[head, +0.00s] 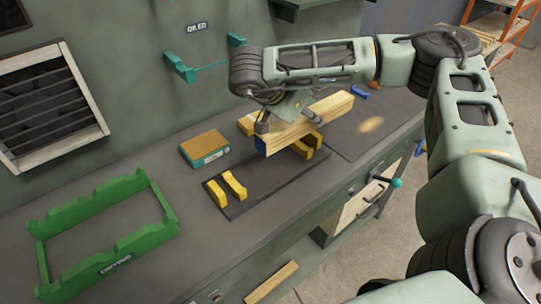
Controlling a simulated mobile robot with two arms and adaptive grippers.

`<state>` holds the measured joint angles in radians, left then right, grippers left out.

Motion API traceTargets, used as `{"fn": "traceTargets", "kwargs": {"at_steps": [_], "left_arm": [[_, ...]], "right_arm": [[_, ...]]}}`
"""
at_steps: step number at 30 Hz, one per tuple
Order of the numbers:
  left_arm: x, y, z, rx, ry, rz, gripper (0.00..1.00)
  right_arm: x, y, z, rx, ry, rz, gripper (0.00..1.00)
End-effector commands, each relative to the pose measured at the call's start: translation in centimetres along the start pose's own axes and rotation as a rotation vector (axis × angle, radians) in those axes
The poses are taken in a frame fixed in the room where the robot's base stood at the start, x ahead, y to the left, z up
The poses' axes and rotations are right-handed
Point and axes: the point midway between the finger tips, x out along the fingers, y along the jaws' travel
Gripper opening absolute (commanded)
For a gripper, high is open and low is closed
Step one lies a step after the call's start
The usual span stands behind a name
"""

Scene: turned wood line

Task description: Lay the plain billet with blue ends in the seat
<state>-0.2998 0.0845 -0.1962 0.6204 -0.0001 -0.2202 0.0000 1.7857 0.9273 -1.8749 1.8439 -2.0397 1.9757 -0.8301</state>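The plain pale wood billet (325,121) shows in the head view, slanting from lower left to upper right. Two yellow supports (234,184) stand bare on the dark plate (262,190). Which supports form the seat is not marked. My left gripper is out of view.
A green rack labelled DRYING (112,257) stands empty at the left. A teal and brown box (205,149) lies behind the plate. Teal wall brackets (181,69) hang under an OILED sign. A blue object (358,92) lies at the back right. The bench is clear between rack and plate.

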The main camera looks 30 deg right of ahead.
Motion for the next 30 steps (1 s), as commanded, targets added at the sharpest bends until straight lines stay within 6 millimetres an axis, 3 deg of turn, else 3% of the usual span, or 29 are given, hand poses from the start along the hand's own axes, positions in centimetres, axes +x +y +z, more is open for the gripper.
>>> {"fn": "traceTargets", "kwargs": {"at_steps": [6,12,19,30], "left_arm": [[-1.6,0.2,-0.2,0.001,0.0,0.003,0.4],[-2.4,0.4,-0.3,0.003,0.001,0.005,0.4],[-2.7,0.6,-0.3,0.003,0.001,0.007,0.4],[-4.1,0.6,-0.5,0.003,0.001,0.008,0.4]], "right_arm": [[-1.5,-1.8,5.3,-0.008,0.002,-0.002,0.0],[-2.3,-3.1,9.3,-0.004,0.001,-0.001,0.0],[-2.3,-3.5,11.0,-0.001,0.001,0.0,0.0],[0.1,-3.5,13.4,-0.001,0.0,-0.001,0.0]]}}
